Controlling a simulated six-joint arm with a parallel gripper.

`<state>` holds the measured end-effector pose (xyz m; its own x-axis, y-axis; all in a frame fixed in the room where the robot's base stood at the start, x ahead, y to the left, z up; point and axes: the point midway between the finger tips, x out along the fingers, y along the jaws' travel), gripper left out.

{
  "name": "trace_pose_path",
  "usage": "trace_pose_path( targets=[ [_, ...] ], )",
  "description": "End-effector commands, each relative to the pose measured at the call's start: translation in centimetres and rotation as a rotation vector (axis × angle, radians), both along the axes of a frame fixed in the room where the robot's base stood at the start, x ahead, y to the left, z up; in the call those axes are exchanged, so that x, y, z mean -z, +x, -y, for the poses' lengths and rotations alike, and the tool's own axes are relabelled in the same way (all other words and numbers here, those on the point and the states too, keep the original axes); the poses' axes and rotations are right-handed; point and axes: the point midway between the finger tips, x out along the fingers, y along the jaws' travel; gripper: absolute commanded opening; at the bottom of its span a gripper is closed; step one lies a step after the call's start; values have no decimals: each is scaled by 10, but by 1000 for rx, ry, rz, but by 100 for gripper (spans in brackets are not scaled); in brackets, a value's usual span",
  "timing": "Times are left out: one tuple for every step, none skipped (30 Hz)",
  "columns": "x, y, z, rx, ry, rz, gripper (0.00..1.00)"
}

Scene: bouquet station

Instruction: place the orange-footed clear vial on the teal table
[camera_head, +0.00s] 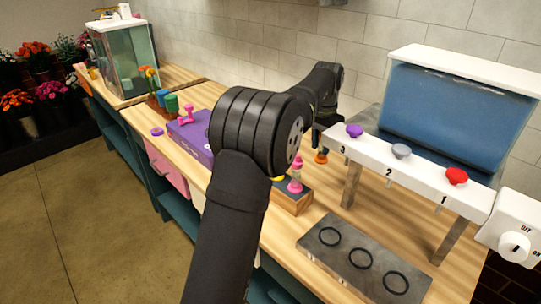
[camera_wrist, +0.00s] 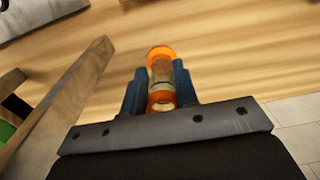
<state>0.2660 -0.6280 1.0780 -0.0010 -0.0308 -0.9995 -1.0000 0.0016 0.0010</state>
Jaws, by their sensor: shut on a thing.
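My gripper (camera_wrist: 160,80) is shut on the orange-footed clear vial (camera_wrist: 161,72), with a dark blue finger on each side of it. In the wrist view, the vial's orange foot points away from the gripper, over a wooden top. A small orange part of the vial (camera_head: 321,157) shows in the head view below my gripper (camera_head: 317,140); my arm hides much around it. I cannot tell whether the foot touches the wood. Teal framing (camera_head: 183,212) shows under the long wooden counter; I cannot tell whether this is the teal table.
A white dispenser (camera_head: 420,165) with numbered knobs stands on legs right of my gripper. A grey plate (camera_head: 335,262) with three dark rings lies in front. A wooden block (camera_head: 293,202) with a pink item, a purple box (camera_head: 190,135) and a glass tank (camera_head: 128,60) stand leftward.

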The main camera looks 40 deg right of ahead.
Motion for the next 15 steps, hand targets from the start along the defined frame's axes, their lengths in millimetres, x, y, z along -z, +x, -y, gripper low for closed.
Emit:
trace_pose_path(
  targets=[
    [7, 12, -1, -5, 2, 0, 0],
    [11, 19, -1, -6, 2, -1, 0],
    [16, 28, 0, -5, 1, -1, 0],
    [21, 35, -1, -6, 2, -1, 0],
    [25, 42, -1, -6, 2, -1, 0],
    [30, 51, 0, -5, 1, -1, 0],
    [35, 58, 0, -5, 1, -1, 0],
    [38, 65, 0, -6, 0, -1, 0],
    [43, 73, 0, -4, 0, -1, 0],
    [47, 79, 0, -4, 0, -1, 0],
    [50, 84, 0, -4, -1, 0, 0],
    [53, 90, 0, -4, -1, 0, 0],
    [56, 93, 1, -3, -1, -1, 0],
    [57, 97, 1, -2, -1, 0, 0],
    [59, 100, 1, -1, -2, 0, 0]
  ],
)
